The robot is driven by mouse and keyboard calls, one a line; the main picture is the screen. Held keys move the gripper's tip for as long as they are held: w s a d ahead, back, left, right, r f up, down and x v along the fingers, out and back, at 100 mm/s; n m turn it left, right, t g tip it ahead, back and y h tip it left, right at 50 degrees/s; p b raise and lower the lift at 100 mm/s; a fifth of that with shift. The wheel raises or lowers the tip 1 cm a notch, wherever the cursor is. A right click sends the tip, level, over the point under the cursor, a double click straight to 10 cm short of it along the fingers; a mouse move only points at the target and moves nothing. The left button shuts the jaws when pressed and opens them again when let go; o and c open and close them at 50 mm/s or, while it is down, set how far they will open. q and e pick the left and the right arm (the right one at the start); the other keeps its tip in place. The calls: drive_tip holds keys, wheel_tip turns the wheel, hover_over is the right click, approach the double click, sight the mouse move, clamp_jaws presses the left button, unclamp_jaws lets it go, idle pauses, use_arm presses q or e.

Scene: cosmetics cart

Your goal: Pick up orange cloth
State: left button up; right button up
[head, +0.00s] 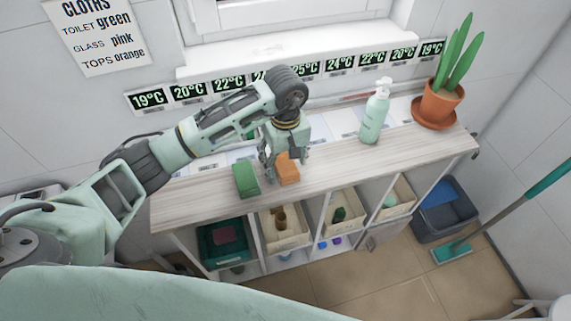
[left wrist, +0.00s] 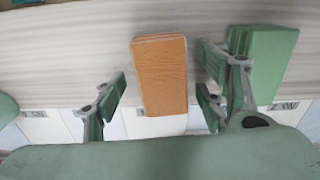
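The orange cloth (head: 288,168) is a folded block on the wooden top of the cart, and it shows in the left wrist view (left wrist: 161,75) between the fingers. My left gripper (head: 284,158) hangs down right at the cloth. In the wrist view the left gripper (left wrist: 160,98) is open, with a finger on each side of the cloth and visible gaps to it. A folded green cloth (head: 246,179) lies just left of the orange one; in the wrist view it (left wrist: 262,55) is beside and behind the right finger. My right gripper is not in view.
A pump bottle (head: 373,117) and a potted plant (head: 438,105) stand farther right on the top (head: 335,160). Bins (head: 285,240) fill the shelves below. A row of temperature displays (head: 188,92) lines the wall. A bucket (head: 447,215) and mop (head: 452,252) stand at right.

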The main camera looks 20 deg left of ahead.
sight(289, 164)
use_arm(q)
drive_tip(key=c, duration=1.1)
drive_tip(key=shift+r, duration=0.15)
drive_tip(key=shift+c, duration=0.2)
drive_tip(key=shift+r+b, duration=0.25)
drive_tip(key=shift+b, duration=0.05)
drive_tip(key=r+b, duration=0.1)
drive_tip(key=d+r, duration=0.1)
drive_tip(key=r, duration=0.1)
drive_tip(key=shift+s+r+b, duration=0.15)
drive_tip(key=shift+r+b, duration=0.15)
drive_tip(key=shift+b, duration=0.1)
drive_tip(key=s+d+r+b, duration=0.2)
drive_tip(key=s+d+r, duration=0.3)
drive_tip(key=d, duration=0.4)
drive_tip(key=shift+d+r+b, duration=0.2)
drive_tip(key=shift+r+b, duration=0.1)
drive_tip(key=shift+r, duration=0.5)
